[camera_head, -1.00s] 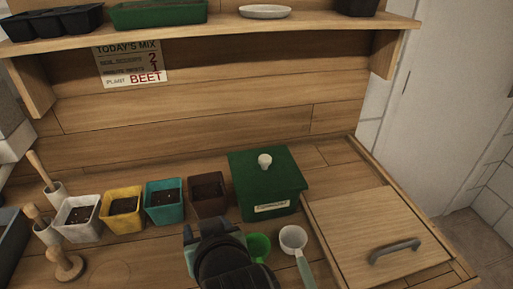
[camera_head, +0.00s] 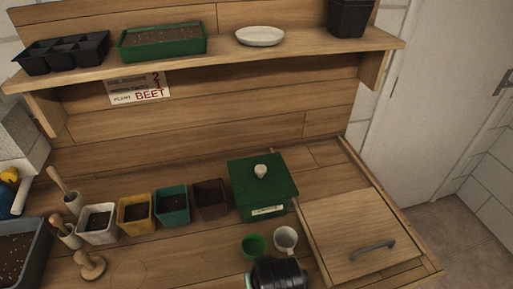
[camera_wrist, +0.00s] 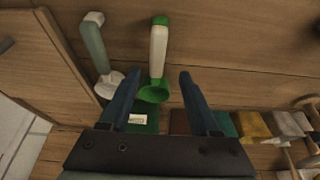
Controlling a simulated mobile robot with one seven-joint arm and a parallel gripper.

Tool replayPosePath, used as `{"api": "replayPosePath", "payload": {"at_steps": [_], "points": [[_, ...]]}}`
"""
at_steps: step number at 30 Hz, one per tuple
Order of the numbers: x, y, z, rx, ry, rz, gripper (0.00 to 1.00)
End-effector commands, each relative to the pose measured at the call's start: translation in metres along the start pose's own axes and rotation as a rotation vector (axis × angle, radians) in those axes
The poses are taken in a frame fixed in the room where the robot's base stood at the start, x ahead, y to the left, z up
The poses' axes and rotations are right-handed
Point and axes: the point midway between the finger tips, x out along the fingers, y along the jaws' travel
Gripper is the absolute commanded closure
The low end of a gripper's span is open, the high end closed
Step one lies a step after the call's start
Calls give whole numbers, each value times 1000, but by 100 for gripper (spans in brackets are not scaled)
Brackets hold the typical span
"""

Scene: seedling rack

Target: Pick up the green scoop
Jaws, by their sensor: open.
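The green scoop has a green cup (camera_head: 254,245) that shows at the front of the bench in the head view; my gripper hides its handle there. In the wrist view the green scoop (camera_wrist: 157,55) shows whole, with a pale handle and a green tip. My gripper (camera_wrist: 160,76) is open and empty, its two dark blue fingers on either side of the scoop's cup in the picture. I cannot tell the height gap between them. In the head view my gripper (camera_head: 278,274) is just in front of the scoop cups.
A white scoop (camera_head: 286,238) lies close to the right of the green one. A green lidded box (camera_head: 262,190) stands behind them. A wooden lid with a handle (camera_head: 350,235) is at the right. Several coloured pots (camera_head: 137,213) line the left side.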

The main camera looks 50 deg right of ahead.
Motion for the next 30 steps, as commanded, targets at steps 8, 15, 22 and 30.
{"api": "replayPosePath", "payload": {"at_steps": [8,15,22,30], "points": [[20,1,1,0,-1,0,38],[52,5,2,0,0,0,38],[64,5,2,-1,2,0,38],[64,5,2,-1,2,0,57]]}}
